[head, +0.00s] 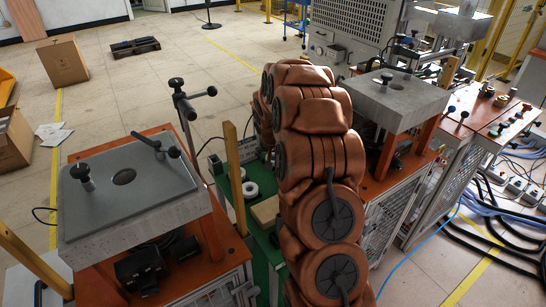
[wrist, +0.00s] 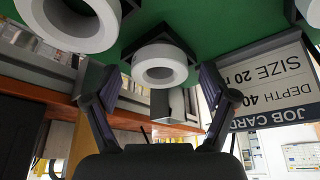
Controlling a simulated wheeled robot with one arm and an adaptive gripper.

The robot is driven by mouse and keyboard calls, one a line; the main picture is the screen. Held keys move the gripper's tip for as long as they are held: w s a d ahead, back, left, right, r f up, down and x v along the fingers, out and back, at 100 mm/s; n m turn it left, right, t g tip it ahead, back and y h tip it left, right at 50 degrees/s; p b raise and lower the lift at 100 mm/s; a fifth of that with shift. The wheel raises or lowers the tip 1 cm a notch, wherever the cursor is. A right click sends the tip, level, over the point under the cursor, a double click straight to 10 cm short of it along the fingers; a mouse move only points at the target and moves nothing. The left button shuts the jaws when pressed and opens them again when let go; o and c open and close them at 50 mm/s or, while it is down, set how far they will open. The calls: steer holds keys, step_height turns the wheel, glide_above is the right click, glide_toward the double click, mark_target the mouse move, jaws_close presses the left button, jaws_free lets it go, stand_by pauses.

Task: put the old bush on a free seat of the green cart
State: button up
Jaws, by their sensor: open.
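In the wrist view, which looks upside down, my gripper (wrist: 157,74) is open. A white ring-shaped bush (wrist: 160,71) shows between its fingertips, in a dark angled seat on the green cart top (wrist: 225,22). I cannot tell whether the fingers are level with this bush or short of it. Another white ring (wrist: 68,22) shows at upper left, and part of a third (wrist: 312,12) at the right edge. Which ring is old, I cannot tell.
A job card (wrist: 275,90) reading size 20 and depth 40 stands beside the cart top. Orange benches with grey plates (head: 130,205) (head: 395,100) flank the cart closely. A wooden post (head: 234,175) rises beside it. Hoses (head: 490,215) lie on the right floor.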

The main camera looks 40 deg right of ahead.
steer(key=shift+r, duration=0.1)
steer(key=v, duration=1.2)
stand_by(0.8)
